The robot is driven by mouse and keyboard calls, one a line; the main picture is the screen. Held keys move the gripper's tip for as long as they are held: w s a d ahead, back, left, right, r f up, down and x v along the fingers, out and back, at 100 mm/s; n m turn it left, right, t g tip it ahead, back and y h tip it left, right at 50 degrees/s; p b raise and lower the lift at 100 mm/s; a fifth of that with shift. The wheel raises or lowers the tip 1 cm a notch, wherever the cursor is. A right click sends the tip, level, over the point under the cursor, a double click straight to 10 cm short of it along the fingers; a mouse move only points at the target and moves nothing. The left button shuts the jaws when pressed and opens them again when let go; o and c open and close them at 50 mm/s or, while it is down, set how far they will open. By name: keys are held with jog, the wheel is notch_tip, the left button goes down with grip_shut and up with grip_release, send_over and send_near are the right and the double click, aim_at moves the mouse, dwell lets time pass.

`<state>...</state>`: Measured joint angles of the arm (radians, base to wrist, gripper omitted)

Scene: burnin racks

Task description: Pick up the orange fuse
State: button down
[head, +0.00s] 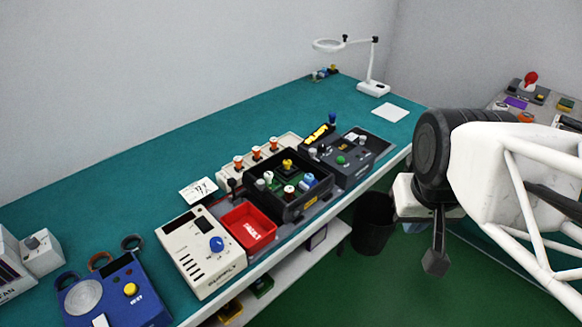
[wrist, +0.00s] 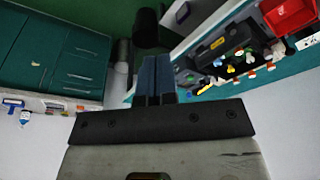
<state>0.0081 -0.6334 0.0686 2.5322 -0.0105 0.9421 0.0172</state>
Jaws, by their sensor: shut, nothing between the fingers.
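Three orange-and-white pieces stand upright in a row on a pale rack (head: 291,138) behind the black box. In the head view they are the left one (head: 238,161), the middle one (head: 256,152) and the right one (head: 272,144). I cannot tell for sure which is the orange fuse. Small orange pieces also show at the upper right of the wrist view (wrist: 269,65). My gripper (head: 435,264) is shut and empty, off the bench's front edge, to the right of the rack and well apart from it. Its fingers point up together in the wrist view (wrist: 157,62).
The black box (head: 312,198) holds several coloured parts. A red bin (head: 248,227) and a cream meter (head: 201,252) stand left of it, a dark grey unit (head: 350,160) right. A magnifier lamp (head: 372,87) is at the back. A black waste bin (head: 372,222) stands below.

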dwell(0.3)
jog(key=c, duration=1.2)
grip_release()
jog(key=n+g, duration=0.3)
jog(key=n, duration=0.9)
send_over(287, 189)
jog(key=f, duration=1.3)
jog(key=shift+s+d, duration=0.1)
jog(key=shift+d, duration=0.1)
jog(key=shift+a+f, duration=0.15)
jog(key=shift+a, duration=0.05)
